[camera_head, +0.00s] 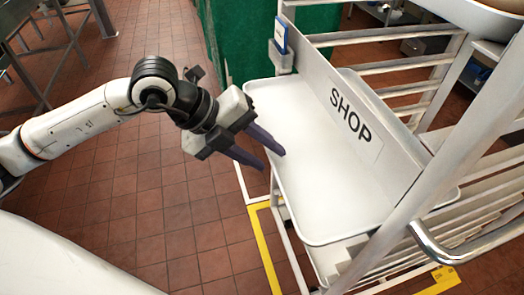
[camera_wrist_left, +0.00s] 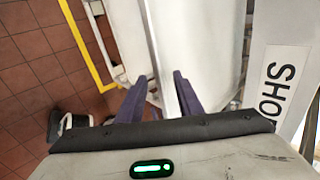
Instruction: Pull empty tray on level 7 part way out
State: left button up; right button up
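An empty white tray (camera_head: 310,200) sits in a metal rack, its near left side reaching past the rack post. It also shows in the left wrist view (camera_wrist_left: 215,50). My left gripper (camera_head: 272,159) is at the tray's left rim. In the left wrist view the purple fingers of my left gripper (camera_wrist_left: 161,78) are apart, with the pale rim running between them and a small gap visible. I cannot tell whether either finger touches it. The level number of this tray cannot be read. My right gripper is not in view.
A white panel marked SHOP (camera_head: 350,115) stands along the tray's right part. A rack post (camera_head: 440,150) and a curved metal handle (camera_head: 450,248) are at the right. Another tray (camera_head: 485,15) is higher up. Yellow floor tape (camera_head: 266,250) runs below.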

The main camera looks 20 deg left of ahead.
pick_arm(q)
jog(key=shift+a, duration=0.1)
jog(key=shift+a+r, duration=0.15)
jog(key=v, duration=0.9)
jog(key=shift+s+r, duration=0.15)
jog(key=shift+r, duration=0.15)
jog(key=shift+a, duration=0.15)
